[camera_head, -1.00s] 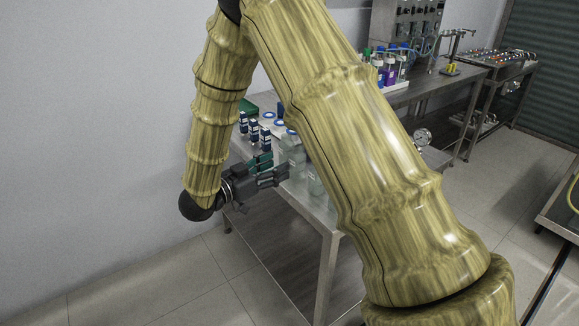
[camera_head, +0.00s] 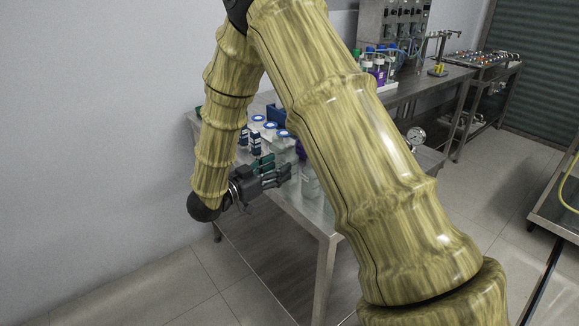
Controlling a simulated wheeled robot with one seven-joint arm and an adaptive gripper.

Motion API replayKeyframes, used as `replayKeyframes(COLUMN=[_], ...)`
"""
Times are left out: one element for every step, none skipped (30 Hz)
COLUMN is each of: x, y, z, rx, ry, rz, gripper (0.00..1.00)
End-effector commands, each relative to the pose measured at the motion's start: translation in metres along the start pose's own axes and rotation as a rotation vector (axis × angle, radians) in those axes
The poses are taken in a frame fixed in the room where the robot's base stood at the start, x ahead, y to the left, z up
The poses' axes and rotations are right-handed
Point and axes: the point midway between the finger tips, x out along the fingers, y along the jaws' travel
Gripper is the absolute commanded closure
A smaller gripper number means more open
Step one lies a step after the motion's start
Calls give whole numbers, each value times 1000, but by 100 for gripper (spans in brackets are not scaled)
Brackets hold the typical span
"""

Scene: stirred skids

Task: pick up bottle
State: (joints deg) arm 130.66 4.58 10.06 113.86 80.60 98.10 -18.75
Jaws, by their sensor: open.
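My gripper (camera_head: 277,171) is open at the front edge of the metal table, its fingers pointing right toward clear bottles. One clear bottle (camera_head: 285,149) stands just behind the fingers. Another clear bottle (camera_head: 309,182) stands just right of the fingertips, partly hidden by my arm. I cannot tell whether the fingers touch either one. Small dark blue bottles with white labels (camera_head: 255,141) stand behind the gripper. Which bottle the task means is not clear from the picture.
The metal table (camera_head: 312,217) has blue-ringed lids (camera_head: 270,125) and a blue item (camera_head: 276,113) farther back. A bench behind holds bottles with coloured liquid (camera_head: 379,70). A pressure gauge (camera_head: 416,136) shows right of my arm. The floor in front is clear.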

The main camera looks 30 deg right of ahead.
Motion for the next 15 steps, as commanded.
replayKeyframes(x=[3, 5, 8, 11, 15, 19, 23, 27, 33, 38, 41, 45, 48, 50, 52], y=[1, 1, 2, 2, 3, 3, 4, 4, 5, 5, 5, 4, 4, 4, 4], z=[0, -1, -1, -2, -2, -3, -4, -4, -5, -4, -4, -4, -4, -4, -4], rx=[0, 0, 0, 0, 0, 0, 0, 0, 0, 1, 1, 1, 1, 1, 1], ry=[0, 0, -1, -1, -1, -1, -1, -1, -2, -2, -1, -1, -1, -1, -1], rz=[1, 2, 3, 4, 4, 3, 4, 4, 4, 4, 4, 4, 3, 3, 2], gripper=[49, 49, 49, 49, 49, 49, 49, 49, 49, 49, 49, 49, 49, 49, 49])
